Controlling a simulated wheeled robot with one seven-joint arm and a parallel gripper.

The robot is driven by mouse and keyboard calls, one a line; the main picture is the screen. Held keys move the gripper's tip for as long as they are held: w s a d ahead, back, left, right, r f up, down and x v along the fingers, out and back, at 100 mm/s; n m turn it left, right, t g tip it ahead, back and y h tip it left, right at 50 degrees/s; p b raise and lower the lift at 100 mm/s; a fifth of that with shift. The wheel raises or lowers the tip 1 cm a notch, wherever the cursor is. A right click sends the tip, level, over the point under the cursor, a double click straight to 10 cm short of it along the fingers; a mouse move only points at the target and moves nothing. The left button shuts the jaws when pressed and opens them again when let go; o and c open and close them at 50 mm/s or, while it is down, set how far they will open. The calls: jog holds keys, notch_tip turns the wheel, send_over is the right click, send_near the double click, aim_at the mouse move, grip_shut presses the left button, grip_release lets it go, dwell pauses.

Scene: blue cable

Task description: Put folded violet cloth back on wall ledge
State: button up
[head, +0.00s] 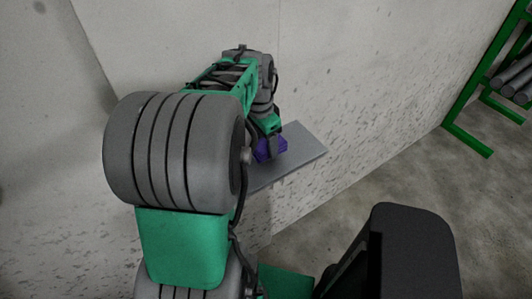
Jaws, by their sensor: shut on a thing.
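The folded violet cloth (270,150) shows as a small purple patch at the end of my arm, over the grey wall ledge (306,146). My gripper (268,137) is at the cloth and shut on it; my arm hides the fingertips and much of the cloth. The ledge is a flat grey plate on the pale wall, and its left part is behind my arm. I cannot tell whether the cloth touches the ledge.
The pale speckled wall (375,70) runs behind the ledge. A green metal rack (467,139) holding dark cylinders (515,80) stands at the far right. The right part of the ledge is bare, and grey floor (400,165) is open below it.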

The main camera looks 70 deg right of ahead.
aim_at(265, 143)
notch_tip(265, 143, down, 4)
jog(key=shift+d+r+b, duration=0.15)
jog(key=shift+r+b, duration=0.05)
jog(key=shift+b, duration=0.9)
jog(key=shift+r, duration=0.15)
jog(key=o, duration=1.2)
jog(key=shift+r, duration=0.1)
jog(key=r, duration=0.8)
jog(key=w+a+r, duration=0.1)
jog(key=r, duration=0.2)
jog(key=shift+a+r, duration=0.1)
jog(key=shift+r, duration=0.3)
